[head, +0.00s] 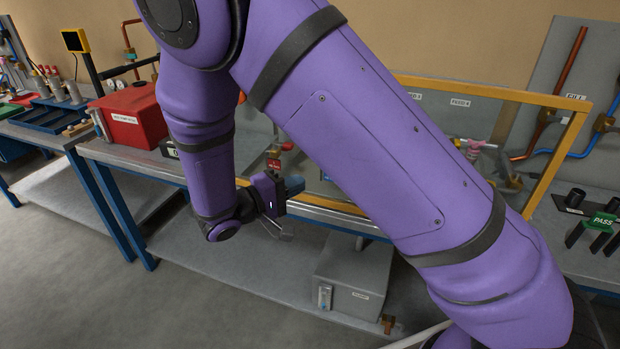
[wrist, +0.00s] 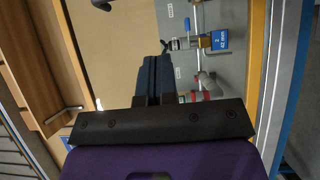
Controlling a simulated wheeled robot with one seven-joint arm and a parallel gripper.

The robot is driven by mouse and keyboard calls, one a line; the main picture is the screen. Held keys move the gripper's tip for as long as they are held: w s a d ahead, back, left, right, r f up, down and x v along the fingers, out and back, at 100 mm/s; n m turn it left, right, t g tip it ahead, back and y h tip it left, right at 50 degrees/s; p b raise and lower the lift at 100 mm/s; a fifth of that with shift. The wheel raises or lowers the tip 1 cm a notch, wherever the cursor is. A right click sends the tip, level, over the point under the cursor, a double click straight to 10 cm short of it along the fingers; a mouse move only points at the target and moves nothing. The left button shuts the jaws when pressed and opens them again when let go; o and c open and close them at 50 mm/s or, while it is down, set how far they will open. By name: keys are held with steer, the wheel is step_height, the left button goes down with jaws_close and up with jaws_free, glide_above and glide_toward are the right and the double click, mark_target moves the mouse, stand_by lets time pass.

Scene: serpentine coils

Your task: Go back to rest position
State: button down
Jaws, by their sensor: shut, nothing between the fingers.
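My gripper (head: 294,186) shows in the head view at the end of my purple arm, in front of the yellow-framed clear panel over the bench. In the wrist view its dark blue fingers (wrist: 154,78) lie side by side, shut and empty. They point toward a grey board with pipe fittings, apart from anything I can make out. My upper arm crosses the middle of the head view and hides part of the bench and panel.
A yellow frame (head: 490,91) stands on the bench around the gripper's side. A red box (head: 131,116) sits on the bench at left. A grey box (head: 352,278) rests on the lower shelf. A green PASS sign (head: 604,220) is at far right. Floor is clear at left.

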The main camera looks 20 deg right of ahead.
steer(key=s+d+r+m+g+y, duration=0.3)
steer(key=s+d+r+g+y, duration=0.5)
steer(key=d+r, duration=0.4)
steer(key=s+d+r+t+y, duration=0.3)
steer(key=s+r+t+y, duration=0.4)
steer(key=s, duration=0.8)
step_height(320, 180, up, 4)
steer(key=shift+s+d+f+m+t+y, duration=0.15)
steer(key=shift+s+m+t+y, duration=0.2)
steer(key=shift+y, duration=0.75)
